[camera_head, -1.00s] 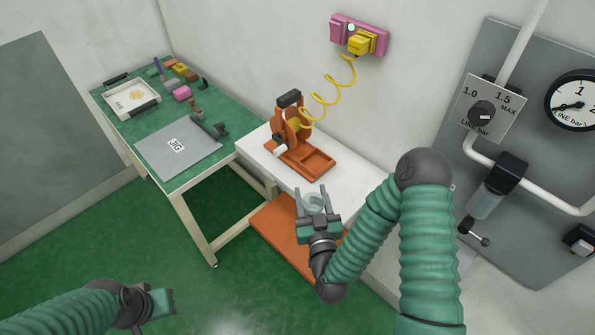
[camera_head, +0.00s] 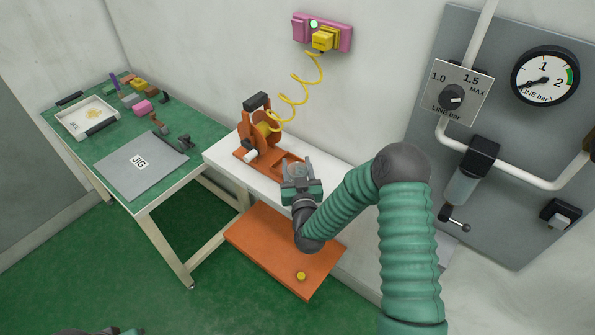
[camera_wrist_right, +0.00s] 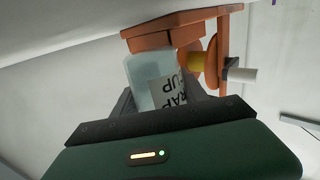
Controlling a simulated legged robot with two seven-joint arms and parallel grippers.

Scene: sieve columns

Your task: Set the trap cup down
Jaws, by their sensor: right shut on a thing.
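The trap cup (camera_wrist_right: 150,75) is a pale, translucent cup with a label partly reading "RAP CUP" in the right wrist view. My right gripper (camera_head: 298,168) is shut on it over the white bench (camera_head: 338,176), at the front end of the orange stand (camera_head: 258,150). In the wrist view the cup appears close to the stand's orange base (camera_wrist_right: 170,30). I cannot tell whether it touches the bench or stand. My left gripper (camera_head: 100,331) is cut off at the bottom edge of the head view.
A yellow coiled hose (camera_head: 291,100) runs from the stand to a pink wall box (camera_head: 310,30). A green table (camera_head: 180,175) with a grey jig plate (camera_head: 142,163) is at left. An orange platform (camera_head: 270,245) with a yellow knob (camera_head: 301,276) lies below. A gauge panel (camera_head: 520,120) is at right.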

